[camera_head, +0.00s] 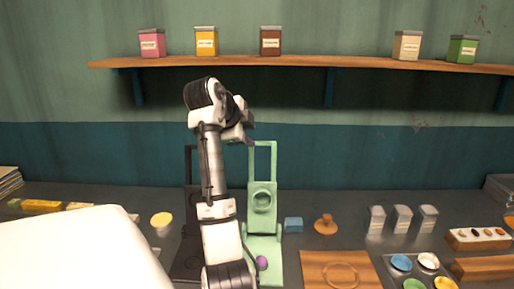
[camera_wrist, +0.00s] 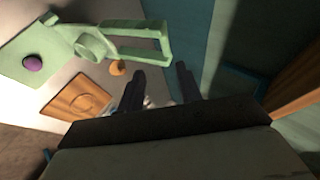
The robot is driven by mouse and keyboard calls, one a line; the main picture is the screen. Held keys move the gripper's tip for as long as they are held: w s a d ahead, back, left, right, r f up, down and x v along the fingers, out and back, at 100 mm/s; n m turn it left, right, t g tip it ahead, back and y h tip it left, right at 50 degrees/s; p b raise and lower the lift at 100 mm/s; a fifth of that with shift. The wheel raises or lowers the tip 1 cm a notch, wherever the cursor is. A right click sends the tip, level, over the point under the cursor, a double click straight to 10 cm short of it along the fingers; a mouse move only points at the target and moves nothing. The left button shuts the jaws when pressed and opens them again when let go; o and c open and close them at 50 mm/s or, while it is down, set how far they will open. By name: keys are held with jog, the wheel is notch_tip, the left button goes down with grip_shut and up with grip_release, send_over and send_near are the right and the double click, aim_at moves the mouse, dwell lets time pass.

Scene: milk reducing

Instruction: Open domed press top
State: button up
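A pale green press stands on the counter right of my arm in the head view. Its flat base (camera_head: 265,248) lies down, and its upper part with a round domed piece (camera_head: 262,198) and a loop handle (camera_head: 273,160) stands upright. A purple ball (camera_head: 262,263) sits on the base. In the wrist view, the green loop handle (camera_wrist: 140,25) is beyond my fingers, with the purple ball (camera_wrist: 33,63) at left. My gripper (camera_wrist: 159,80) is open, with nothing seen held between its fingers. A similar black press (camera_head: 188,255) is partly hidden behind my arm.
A shelf (camera_head: 300,62) with several labelled boxes runs above. Right of the green press are a blue block (camera_head: 293,225), a brown knobbed tool (camera_head: 326,225), a wooden board (camera_head: 320,262) and a tray of colored cups (camera_head: 385,258). A white surface (camera_head: 75,255) fills the front left.

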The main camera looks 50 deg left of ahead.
jog(key=shift+b+v, duration=0.4)
jog(key=shift+v, duration=1.7)
